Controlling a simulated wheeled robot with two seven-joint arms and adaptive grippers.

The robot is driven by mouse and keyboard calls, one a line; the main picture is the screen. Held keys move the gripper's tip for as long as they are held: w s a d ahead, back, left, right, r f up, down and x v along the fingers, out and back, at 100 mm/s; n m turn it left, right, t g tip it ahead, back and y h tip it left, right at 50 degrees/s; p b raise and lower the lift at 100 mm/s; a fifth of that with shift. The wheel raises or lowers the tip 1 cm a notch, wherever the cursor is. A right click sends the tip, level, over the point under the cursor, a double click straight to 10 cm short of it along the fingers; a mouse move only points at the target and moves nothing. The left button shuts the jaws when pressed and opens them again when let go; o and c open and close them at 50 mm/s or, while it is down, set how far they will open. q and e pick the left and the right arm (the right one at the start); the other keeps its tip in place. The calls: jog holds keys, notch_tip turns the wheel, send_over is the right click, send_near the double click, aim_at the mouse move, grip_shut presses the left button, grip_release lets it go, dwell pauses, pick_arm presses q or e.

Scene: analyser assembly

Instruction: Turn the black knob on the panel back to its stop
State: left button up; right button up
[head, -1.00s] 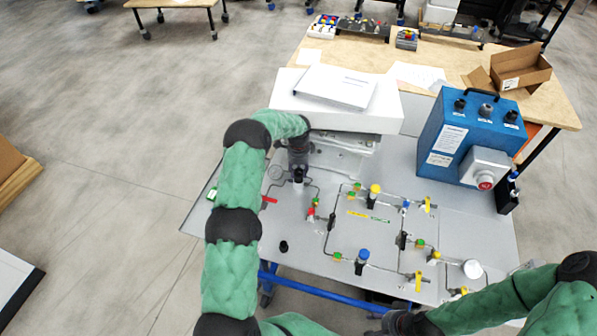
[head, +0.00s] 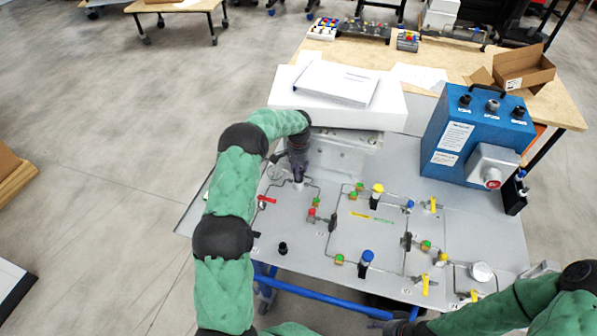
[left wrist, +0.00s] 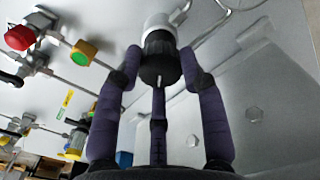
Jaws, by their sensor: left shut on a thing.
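The black knob (left wrist: 160,58) sits on a pale round base on the grey panel (head: 330,275). In the left wrist view the fingers of my left gripper (left wrist: 160,82) stand around it and are shut on it. In the head view the left gripper (head: 298,170) points down at the panel's upper left, and it mostly hides the knob. A white mark shows on the knob's face in the wrist view. My right gripper (head: 402,326) is dark and partly cut off at the bottom edge; its fingers cannot be made out.
The panel carries thin pipes, a red valve (head: 312,212), a yellow-topped part (head: 377,189) and a blue-topped part (head: 367,257). A small black piece (head: 283,248) stands lower left. A white box (head: 390,118) lies behind; a blue control box (head: 475,135) stands right.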

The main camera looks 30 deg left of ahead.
pick_arm(q)
jog(key=n+b, duration=0.1)
jog(key=n, duration=0.4)
jog(key=shift+w+n, duration=0.15)
jog(key=shift+n, duration=0.15)
jog(key=n+b, duration=0.1)
jog(key=n, duration=0.4)
jog(key=shift+r, duration=0.15)
jog(key=shift+a+n, duration=0.1)
jog(key=shift+n, duration=0.2)
jog(key=o, duration=1.1)
jog(key=shift+o, duration=0.2)
notch_tip(320, 180, up, 12)
